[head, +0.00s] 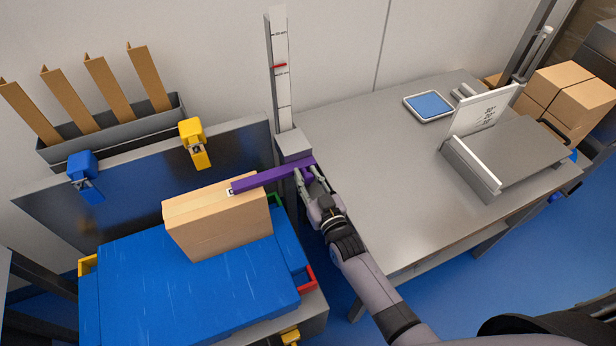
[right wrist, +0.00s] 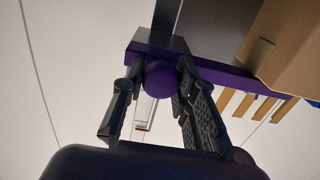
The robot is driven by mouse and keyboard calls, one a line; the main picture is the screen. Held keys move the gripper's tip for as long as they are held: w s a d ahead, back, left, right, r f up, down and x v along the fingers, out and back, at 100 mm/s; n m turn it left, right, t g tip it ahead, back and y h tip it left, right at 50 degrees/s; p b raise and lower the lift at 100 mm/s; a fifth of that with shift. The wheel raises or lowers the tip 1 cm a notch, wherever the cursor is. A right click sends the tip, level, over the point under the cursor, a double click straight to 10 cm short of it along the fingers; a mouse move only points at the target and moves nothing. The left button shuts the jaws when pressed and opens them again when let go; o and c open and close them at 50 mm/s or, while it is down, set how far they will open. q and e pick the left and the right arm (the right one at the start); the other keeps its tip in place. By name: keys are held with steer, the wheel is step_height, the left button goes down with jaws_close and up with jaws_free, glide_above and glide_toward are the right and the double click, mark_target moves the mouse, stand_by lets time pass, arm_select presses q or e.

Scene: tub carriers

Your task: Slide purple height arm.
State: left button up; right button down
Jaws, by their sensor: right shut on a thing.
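The purple height arm (head: 272,175) reaches left from a grey slider block (head: 293,146) at the foot of an upright scale post (head: 282,90). Its left end lies at the top edge of a cardboard box (head: 220,222); I cannot tell whether they touch. My right gripper (head: 312,180) is at the arm's right end. In the right wrist view, the fingers of my right gripper (right wrist: 157,95) are closed around the round purple knob (right wrist: 161,79) of the arm. The purple bar (right wrist: 220,72) runs off to the right there. My left gripper is not in view.
The box stands on a blue tub (head: 190,290). Blue (head: 84,172) and yellow (head: 192,135) clamps sit on the metal panel behind. A steel table (head: 375,150) at right holds a blue-topped scale (head: 430,106) and an angled stand (head: 510,155); its near left part is clear.

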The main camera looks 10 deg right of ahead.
step_height(320, 180, up, 8)
steer(key=p, duration=0.6)
steer(key=shift+r+p, duration=0.15)
steer(key=shift+p, duration=0.25)
steer(key=shift+w, duration=0.15)
steer(key=c, duration=1.7)
jaws_free()
steer(key=o, duration=0.4)
steer(key=shift+f, duration=0.25)
steer(key=shift+s, duration=0.25)
